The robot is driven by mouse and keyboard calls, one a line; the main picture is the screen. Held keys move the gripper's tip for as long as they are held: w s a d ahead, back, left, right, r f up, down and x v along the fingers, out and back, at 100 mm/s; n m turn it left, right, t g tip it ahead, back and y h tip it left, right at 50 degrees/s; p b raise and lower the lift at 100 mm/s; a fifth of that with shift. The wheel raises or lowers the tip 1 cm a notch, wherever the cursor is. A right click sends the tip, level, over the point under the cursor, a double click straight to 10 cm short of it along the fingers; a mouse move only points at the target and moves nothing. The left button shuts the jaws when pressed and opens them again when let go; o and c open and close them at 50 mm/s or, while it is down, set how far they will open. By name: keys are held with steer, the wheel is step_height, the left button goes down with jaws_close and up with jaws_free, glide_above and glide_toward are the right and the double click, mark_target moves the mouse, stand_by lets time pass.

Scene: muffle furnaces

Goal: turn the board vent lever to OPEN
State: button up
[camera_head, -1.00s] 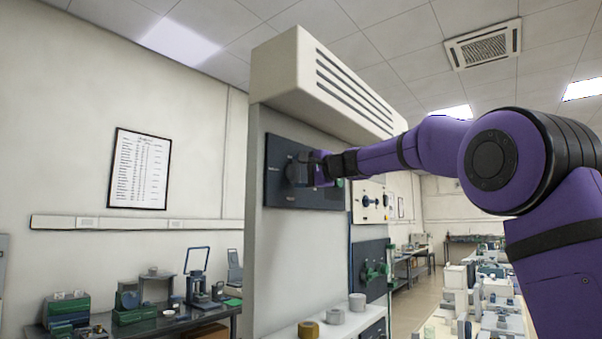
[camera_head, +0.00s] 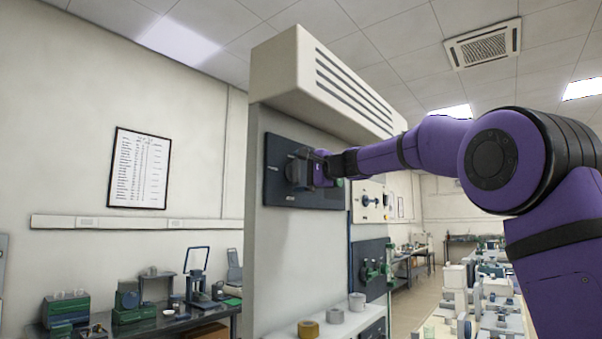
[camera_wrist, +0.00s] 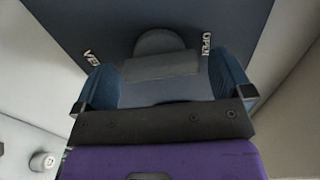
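The dark blue vent board (camera_head: 273,186) is mounted on the side of the hooded grey cabinet. In the wrist view, the board (camera_wrist: 85,20) fills the top. It has an OPEN label (camera_wrist: 207,43) on the right and a partly hidden label starting "VE" (camera_wrist: 90,57) on the left. The grey vent lever (camera_wrist: 160,66), with a rounded hub (camera_wrist: 160,42) behind it, lies between the fingers of my gripper (camera_wrist: 165,75). The fingers are wide apart, one on each side; a narrow gap shows at the right finger. In the head view, my gripper (camera_head: 303,172) hides the lever.
A vented hood (camera_head: 330,75) overhangs the board. Below it, several round pieces stand on a shelf (camera_head: 340,328). A light panel with knobs (camera_head: 370,202) and a dark panel with a green handle (camera_head: 370,270) are to the right. A bench (camera_head: 150,325) with instruments is at left.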

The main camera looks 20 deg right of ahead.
steer(key=v, duration=1)
steer(key=shift+s+d, duration=0.25)
steer(key=shift+s, duration=0.05)
stand_by(0.4)
steer(key=s+a+f+n+g+h, duration=0.2)
steer(key=s+a+f+n+g, duration=0.1)
steer(key=s+f, duration=0.6)
steer(key=s+a+f+n+g+h, duration=0.2)
steer(key=s+f+n+g, duration=0.1)
steer(key=s+f, duration=0.65)
steer(key=s+d+f+n+g+h, duration=0.1)
steer(key=s+d+f+n+h, duration=0.1)
steer(key=s+f, duration=0.7)
steer(key=s+d+f+n+g+h, duration=0.2)
steer(key=s+f, duration=0.6)
steer(key=s, duration=0.4)
steer(key=d+n+h, duration=0.1)
steer(key=h, duration=0.1)
steer(key=shift+s+f+h, duration=0.3)
steer(key=shift+s+f, duration=0.05)
steer(key=shift+f, duration=0.05)
steer(key=shift+d, duration=0.1)
steer(key=shift+c, duration=0.2)
